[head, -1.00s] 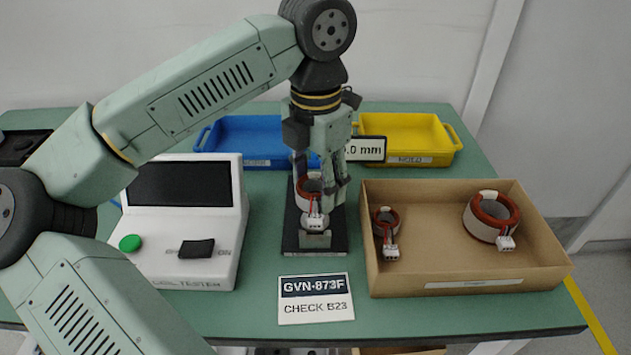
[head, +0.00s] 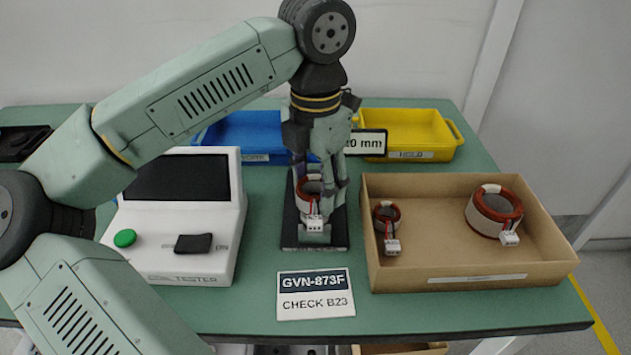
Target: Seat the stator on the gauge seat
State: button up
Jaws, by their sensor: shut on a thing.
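The stator (head: 309,203) is a small ring with a red-brown winding, a pale body and a white connector at its front. It is at the dark gauge base (head: 328,240) in the middle of the table. My gripper (head: 321,187) points down from above and is shut on the stator. The fingers hide part of the ring and the seat. I cannot tell whether the stator rests fully on the seat. A display reading in mm (head: 366,142) shows behind the gripper, partly covered.
A cardboard box (head: 470,281) at right holds a small stator (head: 386,217) and a larger one (head: 494,212). A white tester (head: 190,262) with a green button stands at left. Blue (head: 250,158) and yellow (head: 440,152) trays are behind. A card (head: 315,295) lies in front.

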jog(key=shift+f+b, duration=0.4)
jog(key=shift+f, duration=0.1)
jog(key=shift+f+b, duration=0.4)
dwell(0.3)
jog(key=o, duration=1.5)
jog(key=shift+o, duration=0.2)
notch_tip(320, 180, up, 12)
